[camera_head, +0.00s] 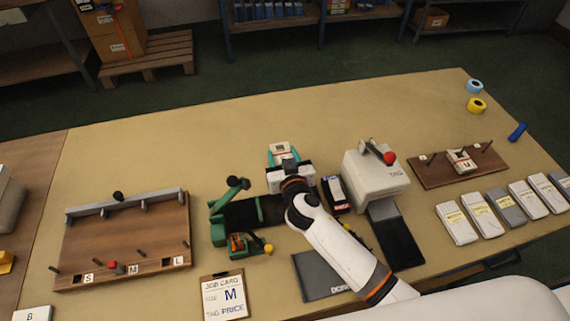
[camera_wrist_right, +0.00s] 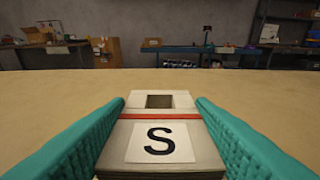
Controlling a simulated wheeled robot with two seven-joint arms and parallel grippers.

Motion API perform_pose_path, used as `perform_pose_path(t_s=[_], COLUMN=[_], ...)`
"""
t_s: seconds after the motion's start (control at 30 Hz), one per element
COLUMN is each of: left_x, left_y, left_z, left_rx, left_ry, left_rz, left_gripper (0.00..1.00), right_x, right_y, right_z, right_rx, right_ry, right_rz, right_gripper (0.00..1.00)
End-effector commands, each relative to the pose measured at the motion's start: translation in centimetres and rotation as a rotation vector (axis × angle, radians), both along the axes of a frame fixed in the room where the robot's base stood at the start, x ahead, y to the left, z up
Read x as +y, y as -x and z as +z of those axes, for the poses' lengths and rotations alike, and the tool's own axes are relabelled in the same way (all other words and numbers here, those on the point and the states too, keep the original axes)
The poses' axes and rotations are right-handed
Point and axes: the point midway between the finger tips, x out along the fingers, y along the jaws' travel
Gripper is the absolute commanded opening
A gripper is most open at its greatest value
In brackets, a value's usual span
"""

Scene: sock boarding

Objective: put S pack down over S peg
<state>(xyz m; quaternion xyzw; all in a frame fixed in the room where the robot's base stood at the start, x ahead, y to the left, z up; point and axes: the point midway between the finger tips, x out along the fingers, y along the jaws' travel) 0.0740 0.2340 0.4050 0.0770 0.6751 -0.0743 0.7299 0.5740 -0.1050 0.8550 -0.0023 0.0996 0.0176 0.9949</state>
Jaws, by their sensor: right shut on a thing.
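The S pack (camera_wrist_right: 160,148) is a light stack with a red band, a square hole near its far end and an S label, seen in the right wrist view. My right gripper (camera_head: 284,154) is shut on it, with teal fingers on both sides. In the head view the pack (camera_head: 280,148) is above the table's middle, left of the white machine and away from the peg board. The brown peg board (camera_head: 478,168) at the right has upright pegs. Its left peg (camera_head: 432,157), by a small label I take for S, is bare. A pack marked M (camera_head: 461,161) sits at its middle peg. My left gripper is not in view.
A white machine with a red knob (camera_head: 375,180) stands between my right gripper and the peg board. Several flat packs (camera_head: 482,221) lie in front of the board. A green device (camera_head: 232,212) and a wooden S, M, L rack (camera_head: 100,235) are left. The table behind is clear.

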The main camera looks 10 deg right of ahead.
Motion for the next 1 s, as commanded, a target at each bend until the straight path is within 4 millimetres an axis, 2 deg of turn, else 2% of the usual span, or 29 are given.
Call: perform_pose_path(t_s=[0.1, 0.2, 0.5, 1.0], left_x=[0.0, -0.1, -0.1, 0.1], left_y=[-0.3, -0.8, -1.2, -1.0], left_z=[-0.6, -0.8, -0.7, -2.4], left_rx=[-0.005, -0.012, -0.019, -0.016], left_ry=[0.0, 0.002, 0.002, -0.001], left_rz=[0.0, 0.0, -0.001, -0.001], left_gripper=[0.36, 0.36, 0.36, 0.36], right_x=[0.0, 0.0, 0.0, 0.0], right_y=[0.0, 0.0, 0.0, 0.2], right_z=[-2.1, -3.2, -3.4, -5.1], right_rx=[0.004, 0.003, 0.001, 0.009], right_ry=[0.002, 0.0, -0.001, 0.001], right_rz=[0.0, 0.001, 0.0, 0.0], right_gripper=[0.27, 0.27, 0.27, 0.27])
